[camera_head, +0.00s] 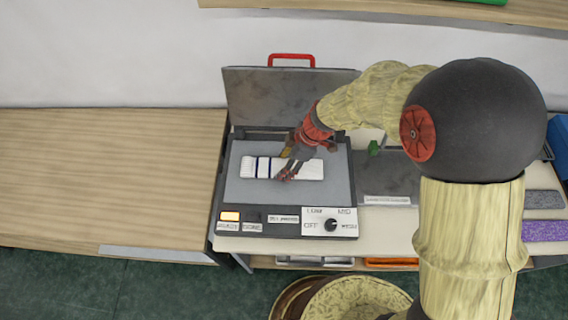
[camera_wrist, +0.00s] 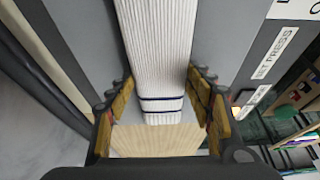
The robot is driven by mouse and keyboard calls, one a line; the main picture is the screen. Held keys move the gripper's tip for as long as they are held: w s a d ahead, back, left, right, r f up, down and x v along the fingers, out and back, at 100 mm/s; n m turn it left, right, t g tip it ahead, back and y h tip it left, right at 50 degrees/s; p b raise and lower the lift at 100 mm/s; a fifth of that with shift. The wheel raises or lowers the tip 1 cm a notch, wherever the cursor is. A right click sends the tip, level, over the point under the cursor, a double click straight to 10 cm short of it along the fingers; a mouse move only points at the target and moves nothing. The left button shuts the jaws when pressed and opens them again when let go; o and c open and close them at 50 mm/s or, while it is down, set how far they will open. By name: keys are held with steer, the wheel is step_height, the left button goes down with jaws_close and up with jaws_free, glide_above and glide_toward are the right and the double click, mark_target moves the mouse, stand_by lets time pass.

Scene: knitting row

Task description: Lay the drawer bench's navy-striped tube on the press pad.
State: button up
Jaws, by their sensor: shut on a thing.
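The navy-striped tube (camera_head: 262,167) is white, ribbed and flat, with dark blue bands towards its left end. In the head view it lies lengthwise across the grey press pad (camera_head: 255,194), within the pad's edges. Whether it rests fully on the pad or just above it I cannot tell. My gripper (camera_head: 287,167) comes down over the tube's middle and is shut on it, hiding part of it. In the wrist view the tube (camera_wrist: 158,45) runs between the fingers of my gripper (camera_wrist: 160,112), its banded end near them.
The press lid (camera_head: 285,95) with a red handle (camera_head: 291,58) stands open behind the pad. A control panel with a dial (camera_head: 331,225) and a lit orange lamp (camera_head: 230,216) lies in front. A bare wooden bench (camera_head: 100,180) is at left. A purple piece (camera_head: 545,231) lies at right.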

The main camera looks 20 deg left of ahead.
steer(key=o, duration=0.9)
steer(key=p+v, duration=0.2)
steer(key=v, duration=1)
steer(key=shift+d+r, duration=0.1)
steer(key=shift+r, duration=0.1)
